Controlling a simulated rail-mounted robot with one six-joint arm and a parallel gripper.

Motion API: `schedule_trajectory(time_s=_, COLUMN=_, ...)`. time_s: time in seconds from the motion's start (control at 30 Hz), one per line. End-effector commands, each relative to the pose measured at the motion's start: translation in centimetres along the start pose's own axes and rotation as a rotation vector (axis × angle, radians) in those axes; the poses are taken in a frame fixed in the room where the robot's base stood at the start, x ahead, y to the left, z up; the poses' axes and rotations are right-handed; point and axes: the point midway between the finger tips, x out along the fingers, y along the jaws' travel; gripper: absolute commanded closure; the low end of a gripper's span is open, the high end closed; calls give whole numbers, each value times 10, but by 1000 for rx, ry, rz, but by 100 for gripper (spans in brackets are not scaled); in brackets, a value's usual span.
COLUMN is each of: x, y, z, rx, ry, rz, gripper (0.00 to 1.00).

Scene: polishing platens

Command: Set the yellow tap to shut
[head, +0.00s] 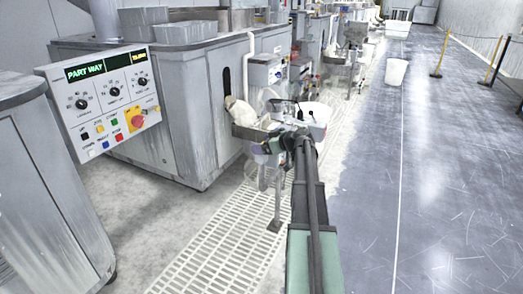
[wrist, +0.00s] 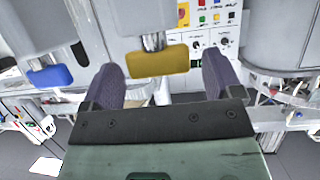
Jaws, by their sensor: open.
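The yellow tap (wrist: 156,62) has a broad block handle on a short metal stem and shows in the upper middle of the wrist view. My gripper (wrist: 160,70) is open, with one dark padded finger on each side of the yellow handle. Gaps show between the handle and both fingers, and I see no contact. A blue tap (wrist: 50,75) stands outside the left finger. In the head view my gripper (head: 284,143) is small, at the end of my arm, and I cannot make out the yellow tap there.
A control panel (head: 107,105) at the left reads "PART WAY" in green, beside smaller yellow text. It has knobs, coloured buttons and a red knob on yellow. A grey tray (head: 250,133) with a pale cloth and a white bucket (head: 316,118) are near my gripper.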

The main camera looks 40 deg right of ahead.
Motion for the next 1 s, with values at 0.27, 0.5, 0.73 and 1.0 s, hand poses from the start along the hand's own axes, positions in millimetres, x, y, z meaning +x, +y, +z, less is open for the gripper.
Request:
schedule_trajectory(time_s=0.27, x=10, y=-1, z=-1, rx=0, ry=-1, rz=-1, gripper=15)
schedule_trajectory(time_s=0.5, x=9, y=0, z=0, rx=0, ry=-1, rz=-1, gripper=42)
schedule_trajectory(time_s=0.73, x=9, y=0, z=0, rx=1, ry=-1, rz=0, gripper=64)
schedule_trajectory(time_s=1.0, x=9, y=-2, z=0, rx=19, ry=-1, rz=44, gripper=64)
